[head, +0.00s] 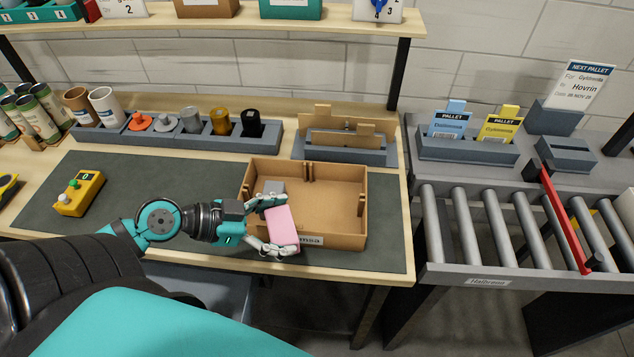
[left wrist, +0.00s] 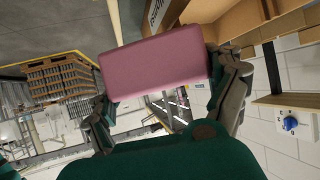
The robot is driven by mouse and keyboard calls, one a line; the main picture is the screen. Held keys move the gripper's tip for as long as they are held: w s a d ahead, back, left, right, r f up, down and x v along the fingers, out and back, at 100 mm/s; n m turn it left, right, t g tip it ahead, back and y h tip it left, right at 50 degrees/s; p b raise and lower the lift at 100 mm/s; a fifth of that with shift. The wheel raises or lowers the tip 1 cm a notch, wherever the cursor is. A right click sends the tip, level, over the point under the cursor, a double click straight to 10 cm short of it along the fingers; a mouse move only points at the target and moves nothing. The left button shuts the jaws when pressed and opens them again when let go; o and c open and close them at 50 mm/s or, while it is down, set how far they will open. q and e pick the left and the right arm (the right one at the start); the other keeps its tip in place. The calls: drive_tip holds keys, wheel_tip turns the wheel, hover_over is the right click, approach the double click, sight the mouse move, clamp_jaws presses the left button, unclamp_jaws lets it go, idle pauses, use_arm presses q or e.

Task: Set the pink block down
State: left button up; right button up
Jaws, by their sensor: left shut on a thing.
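My left gripper (head: 268,226) is shut on the pink block (head: 281,226), holding it tilted at the front left of the open cardboard box (head: 340,205). In the head view the block overlaps the box's front wall; I cannot tell whether it touches it. In the left wrist view the pink block (left wrist: 153,64) lies across between the two fingers of my left gripper (left wrist: 165,90). My right gripper is not in view.
The box stands on a dark mat (head: 180,200). A grey tray (head: 180,138) with several cups and parts lies behind. A yellow button box (head: 79,196) is at the left. A roller conveyor (head: 500,230) with a red bar (head: 563,222) is at the right.

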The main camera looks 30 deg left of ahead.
use_arm(q)
drive_tip(key=w+d+f+p, duration=0.1)
drive_tip(key=w+p, duration=0.1)
drive_tip(key=w, duration=0.3)
drive_tip(key=w+d+f+p, duration=0.1)
drive_tip(key=w+f+p, duration=0.1)
drive_tip(key=w, duration=0.3)
drive_tip(key=w+d+f+p, duration=0.1)
drive_tip(key=w+p, duration=0.1)
drive_tip(key=w, duration=0.3)
drive_tip(key=shift+w+d+f, duration=0.15)
drive_tip(key=shift+w+f, duration=0.05)
drive_tip(key=shift+w, duration=0.15)
drive_tip(key=shift+f, duration=0.25)
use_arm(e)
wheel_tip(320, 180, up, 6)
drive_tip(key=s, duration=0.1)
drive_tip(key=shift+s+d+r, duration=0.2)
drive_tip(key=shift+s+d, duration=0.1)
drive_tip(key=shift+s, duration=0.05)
use_arm(q)
drive_tip(key=shift+f, duration=0.1)
